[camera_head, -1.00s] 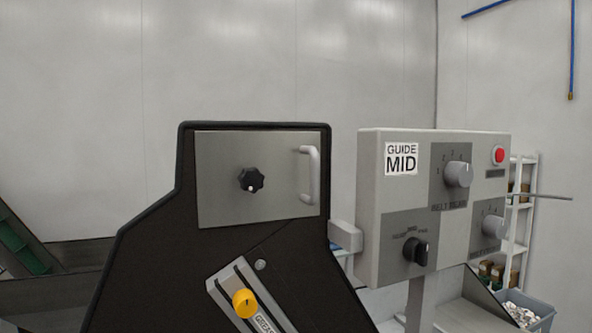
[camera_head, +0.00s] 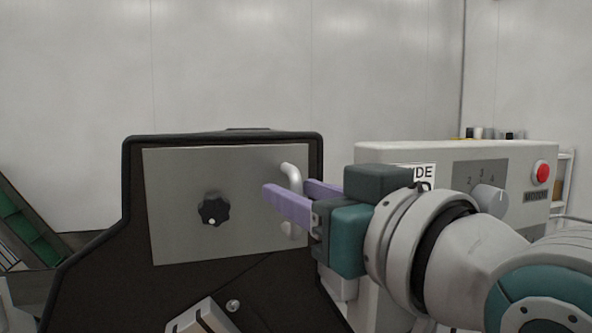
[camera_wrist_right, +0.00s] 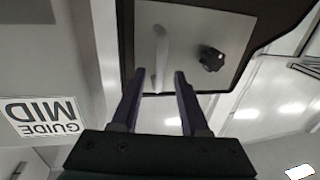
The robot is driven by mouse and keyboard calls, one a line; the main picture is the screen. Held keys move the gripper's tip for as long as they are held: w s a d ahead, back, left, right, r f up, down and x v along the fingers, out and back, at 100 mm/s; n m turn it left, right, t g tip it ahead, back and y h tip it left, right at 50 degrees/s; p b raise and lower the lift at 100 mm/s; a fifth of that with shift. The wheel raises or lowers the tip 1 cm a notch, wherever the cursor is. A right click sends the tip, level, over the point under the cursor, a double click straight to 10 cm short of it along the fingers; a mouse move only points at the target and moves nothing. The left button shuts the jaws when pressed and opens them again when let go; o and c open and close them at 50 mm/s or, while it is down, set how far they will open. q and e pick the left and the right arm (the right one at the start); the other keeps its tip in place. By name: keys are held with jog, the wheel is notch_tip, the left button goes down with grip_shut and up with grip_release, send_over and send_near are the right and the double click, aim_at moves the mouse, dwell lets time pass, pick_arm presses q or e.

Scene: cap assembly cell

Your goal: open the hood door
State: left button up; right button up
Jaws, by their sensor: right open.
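The hood door is a grey metal plate (camera_head: 180,180) on the black hood (camera_head: 136,215). It looks closed, lying flat against the hood. It has a black star knob (camera_head: 213,209) and a pale upright handle (camera_head: 291,173) near its right edge. My right gripper (camera_head: 287,190) comes in from the right with its purple fingers open at the handle. The near finger hides the handle's middle in the head view. In the right wrist view the handle (camera_wrist_right: 161,55) shows between the fingertips (camera_wrist_right: 160,74); contact cannot be told. The left gripper is not in view.
A grey control box (camera_head: 375,153) with dials and a red button (camera_head: 541,173) stands right of the hood, partly behind my right arm. Its GUIDE MID label (camera_wrist_right: 40,117) shows in the right wrist view. A green conveyor (camera_head: 25,230) is at the left.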

jog(key=shift+w+a, duration=0.3)
jog(key=shift+w, duration=0.25)
jog(key=shift+c, duration=0.3)
grip_shut()
dwell(0.8)
